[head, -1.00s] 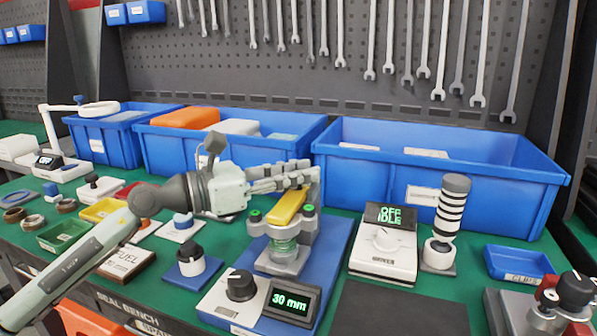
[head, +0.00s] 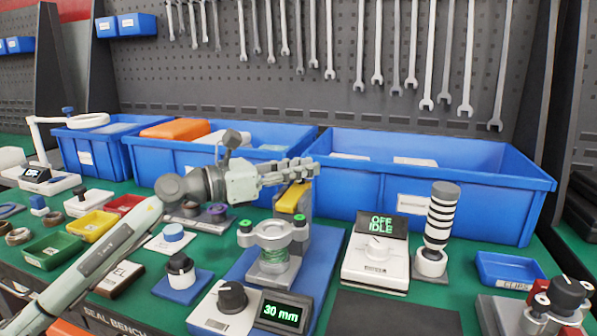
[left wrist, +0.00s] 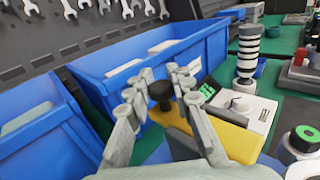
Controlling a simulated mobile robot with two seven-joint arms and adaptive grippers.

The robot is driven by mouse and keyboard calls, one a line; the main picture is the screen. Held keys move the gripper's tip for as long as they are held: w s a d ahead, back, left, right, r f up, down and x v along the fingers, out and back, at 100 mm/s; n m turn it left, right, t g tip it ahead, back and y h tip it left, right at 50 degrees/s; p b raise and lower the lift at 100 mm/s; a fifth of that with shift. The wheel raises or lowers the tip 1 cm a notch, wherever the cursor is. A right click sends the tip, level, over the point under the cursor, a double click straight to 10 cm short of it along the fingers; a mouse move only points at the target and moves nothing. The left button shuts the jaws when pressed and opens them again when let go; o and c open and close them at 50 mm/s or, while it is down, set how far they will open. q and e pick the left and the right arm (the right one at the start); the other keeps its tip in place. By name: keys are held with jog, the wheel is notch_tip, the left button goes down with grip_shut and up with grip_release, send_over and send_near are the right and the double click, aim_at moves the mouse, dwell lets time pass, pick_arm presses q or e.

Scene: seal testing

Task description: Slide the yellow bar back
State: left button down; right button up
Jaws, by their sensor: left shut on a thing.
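The yellow bar (head: 291,198) sits behind the ring fixture (head: 271,238), clear of its two green-topped posts, at the top of a grey support. The ring and the coil under it are uncovered. My left gripper (head: 306,170) is over the bar's far part. In the left wrist view the fingers (left wrist: 164,82) are closed around the black knob (left wrist: 160,93) on the yellow bar (left wrist: 228,137). My right gripper is in neither view.
A blue bin (head: 440,215) stands close behind the bar. A white box reading OFF IDLE (head: 377,262) stands to the right, beside a striped cylinder (head: 441,215). A 30 mm display (head: 283,313) and dark dial (head: 232,297) are in front.

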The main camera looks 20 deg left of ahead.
pick_arm(q)
jog(key=c, duration=1.3)
grip_release()
jog(key=shift+w+a, duration=0.1)
jog(key=shift+w, duration=0.15)
jog(key=v, duration=1.2)
jog(key=shift+s, duration=0.1)
